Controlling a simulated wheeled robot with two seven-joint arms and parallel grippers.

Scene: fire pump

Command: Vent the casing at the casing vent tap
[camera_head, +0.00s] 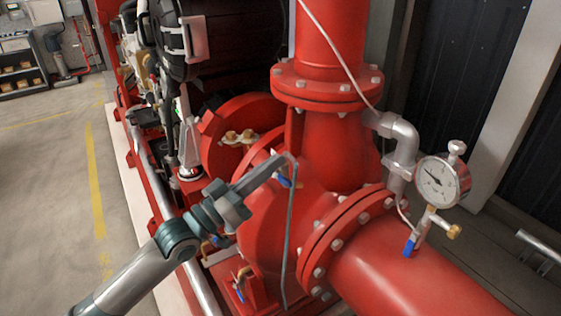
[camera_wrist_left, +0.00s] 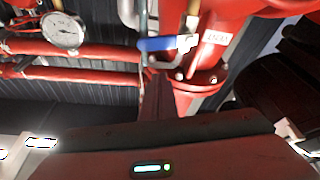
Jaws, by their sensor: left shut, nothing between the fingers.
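The red pump casing (camera_head: 262,222) fills the middle of the head view. A small tap with a blue lever (camera_head: 284,181) sits on it, partly hidden behind my left gripper. My left gripper (camera_head: 277,157) is shut and empty, its fingertips at or very near this tap. In the left wrist view, a blue lever (camera_wrist_left: 158,44) lies across a pale valve body beside a white label (camera_wrist_left: 216,37). My left gripper's dark fingers (camera_wrist_left: 157,105) point up at this lever, and I cannot tell whether they touch it. My right gripper is not in view.
A pressure gauge (camera_head: 441,180) with a blue-handled valve (camera_head: 410,245) stands on the right. A thin green-grey pipe (camera_head: 290,235) runs down in front of the casing. Red flanged pipes (camera_head: 328,40) rise behind. Open floor (camera_head: 50,180) lies to the left.

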